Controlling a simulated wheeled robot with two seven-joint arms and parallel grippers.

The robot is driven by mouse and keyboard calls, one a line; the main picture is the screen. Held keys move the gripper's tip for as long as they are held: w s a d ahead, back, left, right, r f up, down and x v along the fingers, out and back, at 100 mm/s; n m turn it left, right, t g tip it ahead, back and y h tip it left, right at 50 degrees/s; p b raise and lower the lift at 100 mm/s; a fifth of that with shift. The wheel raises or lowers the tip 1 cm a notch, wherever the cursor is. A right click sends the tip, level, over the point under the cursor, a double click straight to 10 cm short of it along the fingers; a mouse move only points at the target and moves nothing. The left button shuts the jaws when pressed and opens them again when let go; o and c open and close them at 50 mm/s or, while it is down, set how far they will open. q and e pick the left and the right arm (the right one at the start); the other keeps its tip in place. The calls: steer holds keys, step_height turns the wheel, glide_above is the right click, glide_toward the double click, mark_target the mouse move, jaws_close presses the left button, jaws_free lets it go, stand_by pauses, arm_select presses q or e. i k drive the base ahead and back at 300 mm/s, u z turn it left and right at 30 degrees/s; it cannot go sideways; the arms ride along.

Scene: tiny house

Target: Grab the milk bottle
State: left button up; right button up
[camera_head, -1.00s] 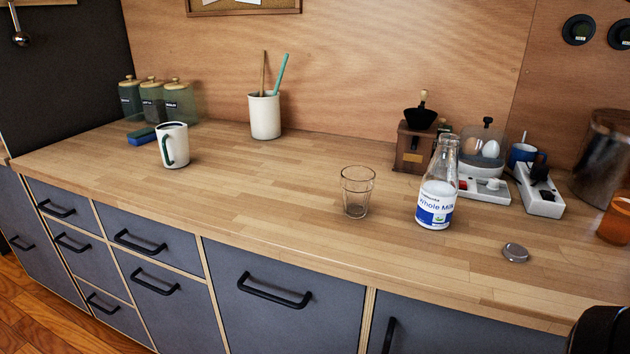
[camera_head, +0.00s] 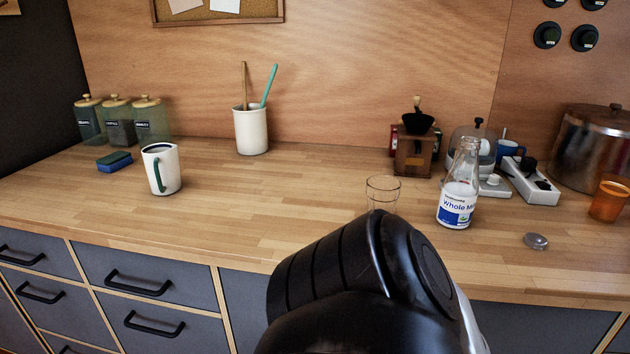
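The milk bottle (camera_head: 457,205) stands upright on the wooden counter, right of centre. It is clear glass with a blue and white "Whole Milk" label and an open top. A round silver cap (camera_head: 536,241) lies on the counter to its right. A black part of my own arm fills the lower middle of the view, in front of the counter edge and below the bottle. No gripper fingers show, and I cannot see either gripper.
A clear glass (camera_head: 382,193) stands just left of the bottle, its lower part hidden by my arm. Behind the bottle are a coffee grinder (camera_head: 413,155), an egg cooker and a power strip (camera_head: 530,182). An orange cup (camera_head: 608,200) is at right.

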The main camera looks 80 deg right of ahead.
mark_target(459, 194)
steer(key=i, duration=0.85)
steer(key=z, duration=3.1)
